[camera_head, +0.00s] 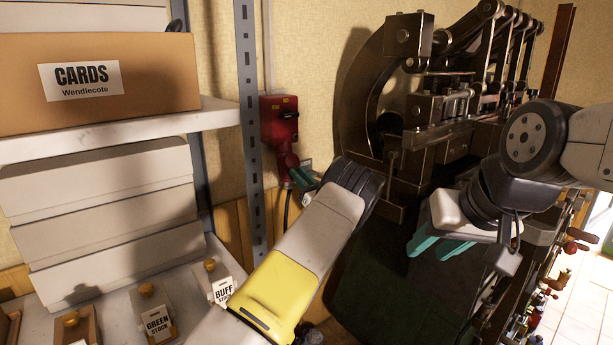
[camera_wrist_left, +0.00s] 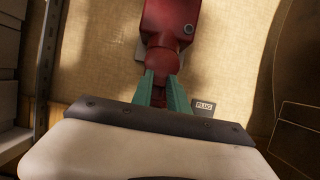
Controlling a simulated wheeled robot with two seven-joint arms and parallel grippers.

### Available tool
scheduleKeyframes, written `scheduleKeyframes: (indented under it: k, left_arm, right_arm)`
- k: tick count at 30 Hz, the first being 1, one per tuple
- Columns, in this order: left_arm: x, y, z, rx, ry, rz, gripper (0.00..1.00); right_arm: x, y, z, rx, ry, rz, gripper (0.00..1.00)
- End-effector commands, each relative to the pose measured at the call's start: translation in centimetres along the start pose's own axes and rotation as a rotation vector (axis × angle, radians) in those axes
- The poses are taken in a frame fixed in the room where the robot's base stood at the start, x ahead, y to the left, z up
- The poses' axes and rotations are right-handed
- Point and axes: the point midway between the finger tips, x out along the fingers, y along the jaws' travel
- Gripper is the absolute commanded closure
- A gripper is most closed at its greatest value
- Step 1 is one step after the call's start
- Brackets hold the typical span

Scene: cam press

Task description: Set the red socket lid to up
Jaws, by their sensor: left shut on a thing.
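A red socket box (camera_head: 279,122) is on the wall between the shelf post and the dark press. It also shows at the top of the left wrist view (camera_wrist_left: 172,18). A rounded red part (camera_wrist_left: 165,62) hangs below the box, with a narrower red end, which looks like a plug (camera_wrist_left: 159,96). My left gripper (camera_head: 302,177) has its teal fingers shut around that narrow end from below. I cannot make out the lid as a separate piece or tell its position. My right gripper (camera_head: 438,246) hangs in front of the press, away from the socket, its fingers pointing left.
A shelf post (camera_head: 247,110) stands just left of the socket. Shelves there hold a cards box (camera_head: 120,95) and pale boxes. The large dark press (camera_head: 435,130) stands close on the right. A dark cable hangs below the socket.

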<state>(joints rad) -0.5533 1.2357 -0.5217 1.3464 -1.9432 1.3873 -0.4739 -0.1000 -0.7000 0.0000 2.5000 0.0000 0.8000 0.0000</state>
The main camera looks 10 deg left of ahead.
Motion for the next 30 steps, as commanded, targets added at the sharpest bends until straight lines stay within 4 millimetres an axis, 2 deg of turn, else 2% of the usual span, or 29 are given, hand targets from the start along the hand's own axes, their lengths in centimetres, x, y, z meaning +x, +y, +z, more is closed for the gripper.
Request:
scheduleKeyframes:
  k: [1,17,23,30]
  left_arm:
    - [0.2,-0.1,0.5,-0.005,-0.008,0.0,1.0]
    - [0.1,-0.1,1.1,-0.008,0.043,0.0,1.0]
    - [-0.2,-0.1,2.1,-0.011,0.144,0.0,1.0]
    - [-0.5,-0.1,3.9,-0.013,0.357,0.001,1.0]
  right_arm:
    - [0.0,0.0,0.0,0.0,0.0,0.0,0.64]
    - [0.0,0.0,0.0,0.0,0.0,0.0,0.64]
    - [0.0,0.0,0.0,0.0,0.0,0.0,0.64]
    - [0.0,0.0,0.0,0.0,0.0,0.0,0.64]
